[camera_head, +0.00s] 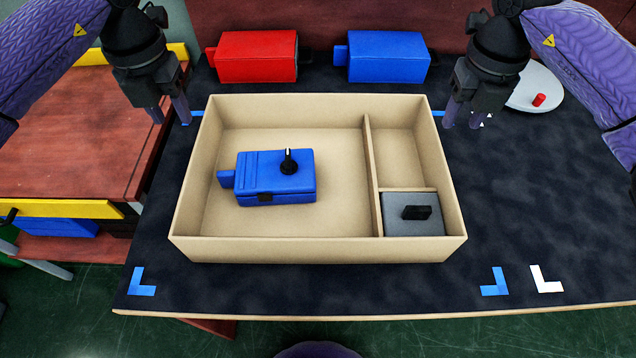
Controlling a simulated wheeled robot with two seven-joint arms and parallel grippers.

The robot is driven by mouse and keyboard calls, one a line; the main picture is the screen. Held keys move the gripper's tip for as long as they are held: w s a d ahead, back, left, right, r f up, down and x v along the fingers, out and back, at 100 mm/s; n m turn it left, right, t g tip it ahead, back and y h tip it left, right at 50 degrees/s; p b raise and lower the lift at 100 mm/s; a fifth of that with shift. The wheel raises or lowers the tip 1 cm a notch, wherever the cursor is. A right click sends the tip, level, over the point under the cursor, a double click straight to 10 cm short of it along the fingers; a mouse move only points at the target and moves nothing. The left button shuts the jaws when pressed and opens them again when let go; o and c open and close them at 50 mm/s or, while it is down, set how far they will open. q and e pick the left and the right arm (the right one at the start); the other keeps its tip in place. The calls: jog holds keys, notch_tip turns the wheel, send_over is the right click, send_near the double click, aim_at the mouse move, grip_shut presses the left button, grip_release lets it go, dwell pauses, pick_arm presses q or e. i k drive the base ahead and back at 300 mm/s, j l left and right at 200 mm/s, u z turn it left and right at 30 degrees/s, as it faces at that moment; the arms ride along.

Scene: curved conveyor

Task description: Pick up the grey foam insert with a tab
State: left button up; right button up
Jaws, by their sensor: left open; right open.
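The grey foam insert (398,226) with a black tab (417,213) on top lies in the front right compartment of the tan box (290,250). My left gripper (170,113) is open and empty, above the table's back left, outside the box near its back left corner. My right gripper (462,119) is open and empty, just beyond the box's back right corner, behind and to the right of the insert. Neither gripper touches the insert.
A blue case (270,177) with a black knob lies in the box's large left compartment. The back right compartment (402,160) is empty. A red case (257,57) and another blue case (388,57) stand behind the box. A white disc (535,92) with a red knob is at back right.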

aim_at(403, 213)
jog(key=k, duration=1)
